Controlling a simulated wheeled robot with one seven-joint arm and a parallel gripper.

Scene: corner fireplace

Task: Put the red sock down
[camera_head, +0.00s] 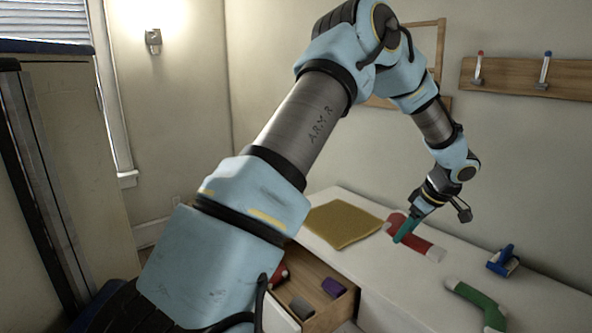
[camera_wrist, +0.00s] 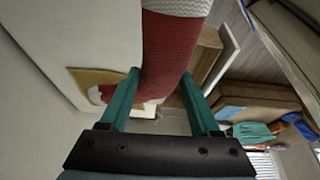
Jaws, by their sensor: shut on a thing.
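The red sock (camera_head: 421,246) has a whitish cuff and is over the white top (camera_head: 375,262) in the head view. My gripper (camera_head: 400,238) points down at it, with its teal fingers across the sock's middle. In the wrist view the red sock (camera_wrist: 170,50) passes between the two fingers of my gripper (camera_wrist: 161,76), which is shut on it. The sock's cuff is at the top of that view. I cannot tell whether the sock touches the white top.
A mustard-brown mat (camera_head: 343,222) lies left of the sock. A blue object (camera_head: 503,261) and a green sock (camera_head: 478,303) lie to the right. An open wooden drawer (camera_head: 325,318) below holds a purple item (camera_head: 333,287) and other things. Pegs hang on a wall board (camera_head: 520,79).

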